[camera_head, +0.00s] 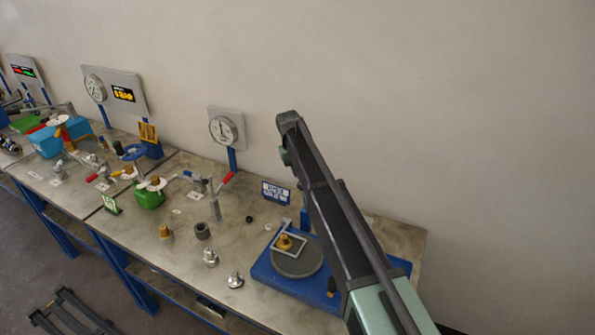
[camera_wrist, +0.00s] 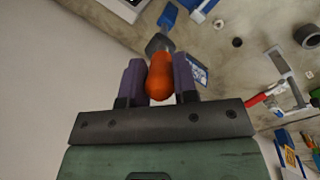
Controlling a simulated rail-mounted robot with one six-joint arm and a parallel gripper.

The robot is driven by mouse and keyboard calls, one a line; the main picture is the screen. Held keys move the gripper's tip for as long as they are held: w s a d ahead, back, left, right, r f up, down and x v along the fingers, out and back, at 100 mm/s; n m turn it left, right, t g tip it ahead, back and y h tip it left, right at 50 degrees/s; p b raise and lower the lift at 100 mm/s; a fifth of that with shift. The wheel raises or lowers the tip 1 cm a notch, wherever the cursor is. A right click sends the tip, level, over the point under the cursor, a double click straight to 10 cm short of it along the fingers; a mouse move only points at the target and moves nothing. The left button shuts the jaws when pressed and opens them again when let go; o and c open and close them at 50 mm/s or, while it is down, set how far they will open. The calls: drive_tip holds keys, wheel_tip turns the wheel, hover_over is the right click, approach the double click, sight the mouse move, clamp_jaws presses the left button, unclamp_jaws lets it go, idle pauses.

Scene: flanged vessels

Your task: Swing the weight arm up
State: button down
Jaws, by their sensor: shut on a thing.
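In the wrist view my gripper (camera_wrist: 158,78) has its two purple fingers closed on either side of an orange rounded grip (camera_wrist: 159,82). A dark grey tapered piece (camera_wrist: 157,44) continues from the grip, with a blue part (camera_wrist: 168,16) beyond it. I take this gripped piece to be the weight arm's handle. In the head view a blue base (camera_head: 262,272) carries a grey round disc (camera_head: 298,262) and a pale square frame with a brass piece (camera_head: 285,242). My arm crosses in front of the base's right side, and my gripper and the orange grip are hidden there.
A small blue-and-white sign (camera_head: 275,193) stands behind the base. Loose metal fittings (camera_head: 235,280) stand to its left on the bench (camera_head: 150,250). A gauge panel (camera_head: 226,128), a red-handled valve (camera_head: 228,178) and a green block (camera_head: 149,198) are farther left.

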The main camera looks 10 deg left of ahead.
drive_tip(key=shift+w, duration=0.2)
drive_tip(key=c, duration=0.9)
unclamp_jaws()
drive_tip(key=shift+d, duration=0.1)
drive_tip(key=shift+s, duration=0.15)
